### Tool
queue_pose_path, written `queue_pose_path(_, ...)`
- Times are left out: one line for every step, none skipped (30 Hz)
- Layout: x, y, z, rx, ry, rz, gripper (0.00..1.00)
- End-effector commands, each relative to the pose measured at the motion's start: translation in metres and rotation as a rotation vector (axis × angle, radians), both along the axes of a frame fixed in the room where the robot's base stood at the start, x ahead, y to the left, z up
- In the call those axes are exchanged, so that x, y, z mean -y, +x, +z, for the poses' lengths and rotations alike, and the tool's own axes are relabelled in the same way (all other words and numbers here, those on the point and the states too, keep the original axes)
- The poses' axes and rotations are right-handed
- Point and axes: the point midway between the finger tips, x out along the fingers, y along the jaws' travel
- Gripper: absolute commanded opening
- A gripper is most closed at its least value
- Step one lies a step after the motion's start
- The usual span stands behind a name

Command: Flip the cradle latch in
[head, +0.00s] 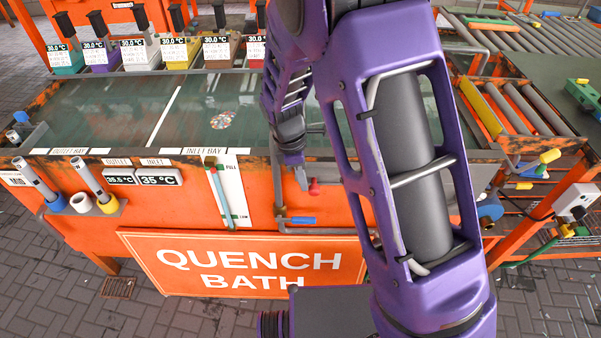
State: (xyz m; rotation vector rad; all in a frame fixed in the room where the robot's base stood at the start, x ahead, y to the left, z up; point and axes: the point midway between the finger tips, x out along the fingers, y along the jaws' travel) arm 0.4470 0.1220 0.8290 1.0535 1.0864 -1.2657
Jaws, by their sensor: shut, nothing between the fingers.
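My gripper (301,178) points down at the front face of the orange quench bath (180,200), right of the white pole scale (232,190). Its small grey fingers look closed and empty. A red knob (314,187) shows just right of the fingertips; I cannot tell whether they touch it. Below it is a grey bracket with a blue piece (302,220). Which of these parts is the cradle latch, and how it is set, I cannot tell. My purple arm hides the bath front to the right of the knob.
Several labelled sample blocks (181,50) stand along the bath's back edge. Two tube-shaped probes (92,178) lean at the left front. A roller conveyor (515,105) with a yellow bar (481,108) stands at the right.

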Motion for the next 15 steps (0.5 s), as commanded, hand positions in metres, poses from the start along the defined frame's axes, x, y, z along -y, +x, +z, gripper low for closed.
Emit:
queue_pose_path(0.0,0.0,-0.001,0.0,0.0,0.0,0.0)
queue_pose_path(0.0,0.0,-0.001,0.0,0.0,0.0,0.0)
queue_pose_path(0.0,0.0,-0.001,0.0,0.0,0.0,0.0)
queue_pose_path(0.0,0.0,-0.001,0.0,0.0,0.0,0.0)
queue_pose_path(0.0,0.0,-0.001,0.0,0.0,0.0,0.0)
queue_pose_path(0.0,0.0,-0.001,0.0,0.0,0.0,0.0)
queue_pose_path(0.0,0.0,-0.001,0.0,0.0,0.0,0.0)
queue_pose_path(0.0,0.0,-0.001,0.0,0.0,0.0,0.0)
queue_pose_path(0.001,0.0,-0.001,0.0,0.0,0.0,0.0)
queue_pose_path(0.002,0.0,0.0,0.0,0.0,-0.001,0.0)
queue_pose_path(0.004,0.0,0.0,0.0,0.0,-0.001,0.0)
queue_pose_path(0.009,0.0,0.0,-0.001,-0.001,-0.002,0.0)
queue_pose_path(0.014,0.0,0.0,-0.001,-0.001,-0.004,0.0)
queue_pose_path(0.02,0.0,0.0,-0.001,-0.001,-0.004,0.0)
queue_pose_path(0.027,0.0,0.0,-0.001,-0.001,-0.006,0.0)
